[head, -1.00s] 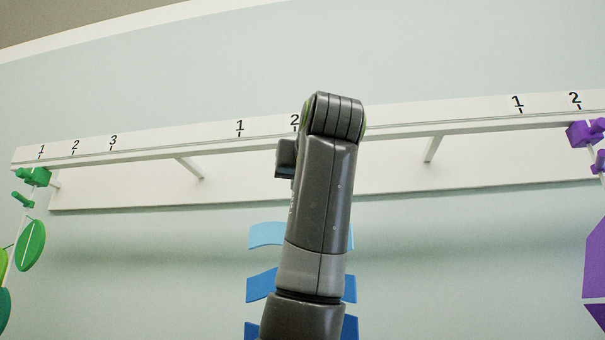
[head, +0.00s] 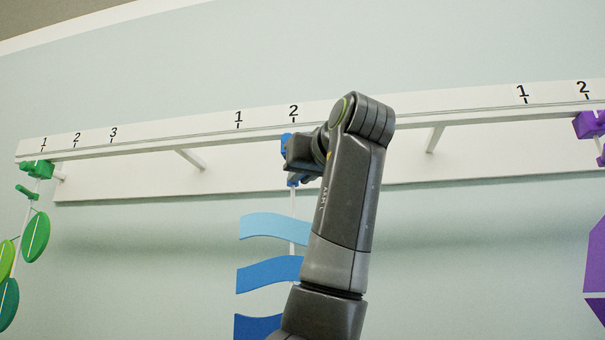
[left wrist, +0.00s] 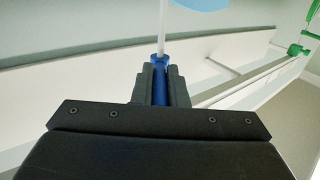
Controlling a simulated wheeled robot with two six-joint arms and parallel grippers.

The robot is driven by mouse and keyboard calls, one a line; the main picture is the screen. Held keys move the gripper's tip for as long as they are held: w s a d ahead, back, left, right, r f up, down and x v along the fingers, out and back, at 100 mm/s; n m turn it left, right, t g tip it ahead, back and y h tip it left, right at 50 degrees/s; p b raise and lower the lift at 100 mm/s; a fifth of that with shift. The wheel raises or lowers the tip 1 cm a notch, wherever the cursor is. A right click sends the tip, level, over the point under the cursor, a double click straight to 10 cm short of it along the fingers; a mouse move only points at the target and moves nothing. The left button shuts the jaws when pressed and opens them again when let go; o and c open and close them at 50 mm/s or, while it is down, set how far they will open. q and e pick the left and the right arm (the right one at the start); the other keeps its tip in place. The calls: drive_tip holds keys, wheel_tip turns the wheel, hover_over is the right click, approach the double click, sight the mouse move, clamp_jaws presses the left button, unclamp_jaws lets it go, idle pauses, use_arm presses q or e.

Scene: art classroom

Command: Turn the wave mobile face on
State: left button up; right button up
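The wave mobile (head: 270,272) hangs below the white rail near the middle mark 2, its blue wavy pieces stacked on a thin white rod. Its right side is hidden behind my left arm. Its blue top fitting (head: 293,180) is partly covered by my left gripper (head: 300,158) in the head view. In the left wrist view, the two dark fingers (left wrist: 160,86) are close together on either side of the blue handle (left wrist: 159,92), with no clear gap. The rod runs out beyond them to a light blue piece (left wrist: 205,4). My right gripper is not in view.
The white rail (head: 220,140) carries numbered marks. A green mobile (head: 36,236) hangs at the left end and a purple mobile (head: 596,255) at the right end. Brackets join the rail to a pale wall. Space on both sides of the wave mobile is clear.

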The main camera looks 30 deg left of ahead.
use_arm(q)
drive_tip(key=o, duration=0.4)
drive_tip(key=shift+o, duration=0.2)
drive_tip(key=shift+s+d+b, duration=0.3)
drive_tip(key=shift+d+b, duration=0.05)
drive_tip(key=shift+d, duration=0.05)
drive_tip(key=b+v, duration=0.4)
drive_tip(key=v, duration=1.2)
drive_tip(key=shift+s+d+r, duration=0.1)
drive_tip(key=shift+s+d, duration=0.05)
